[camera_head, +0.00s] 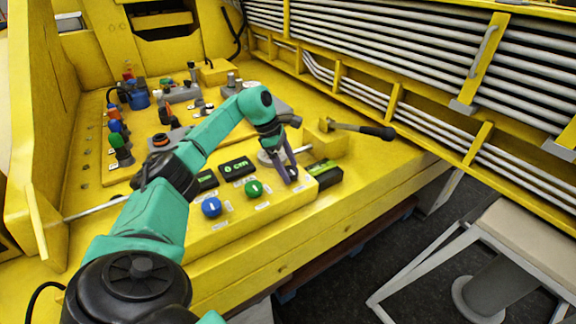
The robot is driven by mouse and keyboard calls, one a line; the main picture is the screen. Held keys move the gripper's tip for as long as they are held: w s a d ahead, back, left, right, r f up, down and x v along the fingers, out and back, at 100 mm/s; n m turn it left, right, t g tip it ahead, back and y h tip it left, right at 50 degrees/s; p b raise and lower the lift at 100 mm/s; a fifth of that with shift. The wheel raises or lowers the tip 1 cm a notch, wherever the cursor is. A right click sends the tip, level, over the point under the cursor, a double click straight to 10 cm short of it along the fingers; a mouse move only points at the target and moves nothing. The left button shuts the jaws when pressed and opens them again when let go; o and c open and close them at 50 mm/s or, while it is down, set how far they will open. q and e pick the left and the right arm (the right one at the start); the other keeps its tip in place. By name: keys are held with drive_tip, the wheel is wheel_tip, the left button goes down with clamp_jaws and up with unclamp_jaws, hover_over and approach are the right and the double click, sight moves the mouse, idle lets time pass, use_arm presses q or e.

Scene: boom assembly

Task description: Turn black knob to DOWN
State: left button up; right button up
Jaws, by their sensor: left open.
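My left arm reaches in from the lower left over a yellow control panel (232,231). Its gripper (291,180) points down at the panel's right part, with two dark purple fingers apart. A small dark shape, probably the black knob (293,173), shows between the fingers near the tips. The fingers hide most of it, so its pointer direction and whether the fingers touch it cannot be told. To the left in the same row are a green knob (253,188) and a blue knob (212,207). My right gripper is not in view.
Small black displays (237,168) stand behind the knobs, another (323,172) to the right. A lever with a black handle (377,132) juts out at right. More knobs and switches (120,149) fill the left back. A stool (525,235) stands at right.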

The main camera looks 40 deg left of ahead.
use_arm(q)
drive_tip(key=v, duration=1.4)
drive_tip(key=shift+r+b, duration=0.3)
drive_tip(key=shift+a, duration=0.1)
